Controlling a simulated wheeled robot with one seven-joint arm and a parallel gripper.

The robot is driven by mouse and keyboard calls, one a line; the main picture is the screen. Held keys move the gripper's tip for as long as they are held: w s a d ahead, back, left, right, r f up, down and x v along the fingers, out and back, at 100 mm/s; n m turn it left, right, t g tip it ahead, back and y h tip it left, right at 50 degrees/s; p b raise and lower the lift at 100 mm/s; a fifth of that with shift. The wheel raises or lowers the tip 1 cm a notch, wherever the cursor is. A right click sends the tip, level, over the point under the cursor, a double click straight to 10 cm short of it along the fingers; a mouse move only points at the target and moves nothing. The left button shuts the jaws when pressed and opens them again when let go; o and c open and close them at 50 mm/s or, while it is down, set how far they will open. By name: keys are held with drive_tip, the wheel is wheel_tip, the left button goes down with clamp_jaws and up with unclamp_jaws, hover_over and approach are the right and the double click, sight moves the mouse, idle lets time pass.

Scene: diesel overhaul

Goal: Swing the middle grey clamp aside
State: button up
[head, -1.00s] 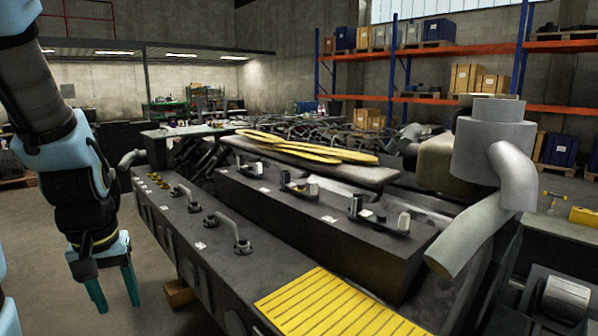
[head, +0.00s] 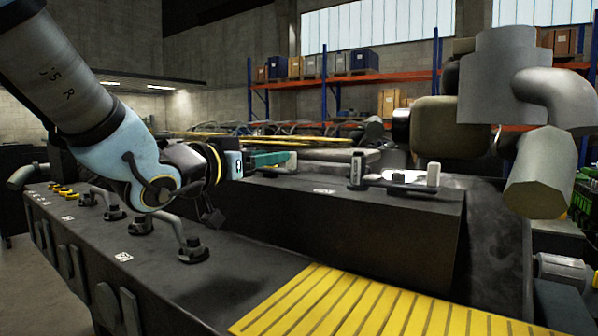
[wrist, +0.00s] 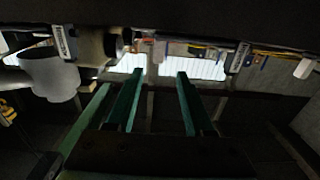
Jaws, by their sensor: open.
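My gripper (head: 278,159) is open, its green fingers pointing right above the dark engine block. In the wrist view, which looks upside down, the two green fingers (wrist: 160,75) are apart with nothing gripped. The middle grey clamp (wrist: 195,50) appears along the upper edge there, with a labelled black post (wrist: 239,57) and a pale end post (wrist: 159,49) lying in line with the gap between the fingers. In the head view the gripper mostly hides this clamp. I cannot tell whether a finger touches it. The right clamp (head: 398,181) lies across the block, clear of my gripper.
Bent grey handles (head: 183,234) stand on the lower ledge, beneath my wrist. A yellow ribbed plate (head: 340,305) lies at the front. A large grey pipe (head: 543,170) rises at the right. The block face (head: 340,225) between is bare.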

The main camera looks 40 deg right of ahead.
drive_tip(key=p+x, duration=0.1)
drive_tip(key=x, duration=0.9)
drive_tip(key=shift+s+d, duration=0.1)
drive_tip(key=shift+d, duration=0.25)
drive_tip(key=shift+c, duration=0.2)
clamp_jaws()
